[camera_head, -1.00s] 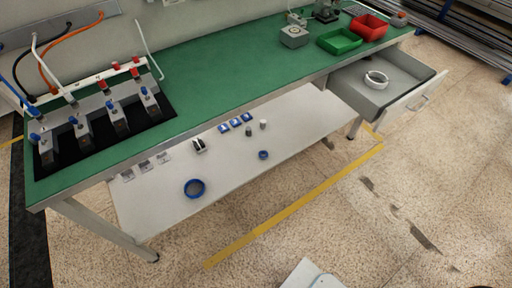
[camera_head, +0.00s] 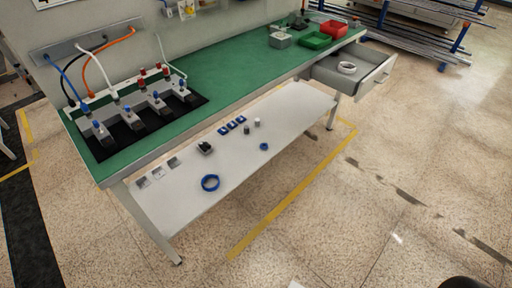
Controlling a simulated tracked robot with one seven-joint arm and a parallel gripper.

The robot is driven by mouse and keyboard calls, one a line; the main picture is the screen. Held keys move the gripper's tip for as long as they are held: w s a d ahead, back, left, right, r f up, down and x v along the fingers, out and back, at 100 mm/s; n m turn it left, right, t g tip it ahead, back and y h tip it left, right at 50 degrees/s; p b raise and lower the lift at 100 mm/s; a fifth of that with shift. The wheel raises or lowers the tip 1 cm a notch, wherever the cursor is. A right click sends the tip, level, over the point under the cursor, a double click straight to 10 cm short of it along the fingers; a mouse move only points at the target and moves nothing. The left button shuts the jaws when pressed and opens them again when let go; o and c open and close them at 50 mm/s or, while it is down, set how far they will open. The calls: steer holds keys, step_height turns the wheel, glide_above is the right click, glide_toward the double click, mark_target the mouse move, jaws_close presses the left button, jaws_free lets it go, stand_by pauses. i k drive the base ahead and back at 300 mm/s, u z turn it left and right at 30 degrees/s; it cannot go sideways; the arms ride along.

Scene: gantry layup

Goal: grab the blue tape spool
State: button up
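A smaller blue ring (camera_head: 264,146) lies farther right on the same shelf. A white roll (camera_head: 347,68) sits in the open drawer at the right end of the bench. My gripper is not seen. Nothing touches the larger blue ring.
The green bench top (camera_head: 217,77) overhangs the shelf. The shelf also holds several blue squares (camera_head: 232,125), a dark-topped block (camera_head: 205,148) and small cylinders (camera_head: 257,122). The open drawer (camera_head: 366,82) juts out. Floor in front, with a yellow line (camera_head: 285,203), is clear.

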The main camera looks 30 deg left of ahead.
mark_target(264, 149)
steer(key=k, duration=1.4)
steer(key=u, duration=1.25)
steer(key=i, duration=1.05)
steer(key=u, duration=0.05)
